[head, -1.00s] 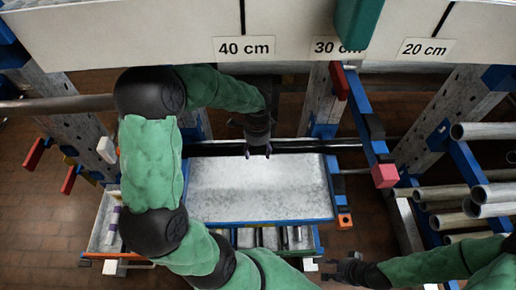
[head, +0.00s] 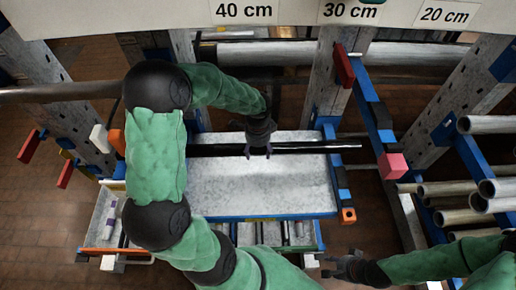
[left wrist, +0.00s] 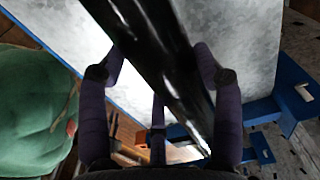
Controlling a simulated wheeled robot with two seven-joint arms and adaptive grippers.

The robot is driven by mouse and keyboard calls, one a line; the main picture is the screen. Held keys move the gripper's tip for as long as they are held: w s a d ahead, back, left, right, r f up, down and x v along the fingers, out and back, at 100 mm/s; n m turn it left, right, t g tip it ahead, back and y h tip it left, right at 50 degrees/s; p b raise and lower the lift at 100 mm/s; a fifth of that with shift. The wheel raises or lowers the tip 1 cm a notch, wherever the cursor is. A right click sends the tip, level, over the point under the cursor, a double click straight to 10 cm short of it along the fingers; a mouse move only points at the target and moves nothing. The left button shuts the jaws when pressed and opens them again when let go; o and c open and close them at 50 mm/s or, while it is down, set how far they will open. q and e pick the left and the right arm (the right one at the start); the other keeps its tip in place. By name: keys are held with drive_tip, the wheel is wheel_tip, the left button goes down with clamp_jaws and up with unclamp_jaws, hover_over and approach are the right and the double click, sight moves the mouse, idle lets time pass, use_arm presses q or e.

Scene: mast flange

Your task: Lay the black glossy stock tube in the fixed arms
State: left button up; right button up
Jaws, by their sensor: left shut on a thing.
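The black glossy tube (head: 315,147) lies crosswise in the head view, in front of a pale blue-edged panel (head: 265,190). My left gripper (head: 258,152) is shut on it near its middle. In the left wrist view the tube (left wrist: 150,60) runs diagonally between the purple-padded fingers (left wrist: 160,100). The tube's left end is partly hidden by my left arm. A blue arm (head: 372,95) with a pink end block (head: 392,166) stands right of the panel; I cannot tell for sure whether it is one of the fixed arms. My right gripper (head: 345,267) is low right, apart from the tube; its fingers are unclear.
Several grey pipes (head: 485,188) lie on a rack at the right. A thick grey pipe (head: 400,54) runs behind. A grey post (head: 328,75) stands behind the panel. A white board (head: 280,12) with length labels crosses the top. A tray (head: 105,220) is at lower left.

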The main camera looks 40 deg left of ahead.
use_arm(q)
drive_tip(key=shift+f+b, duration=1.2)
drive_tip(key=shift+f, duration=0.75)
drive_tip(key=o, duration=1.7)
wheel_tip(320, 180, up, 12)
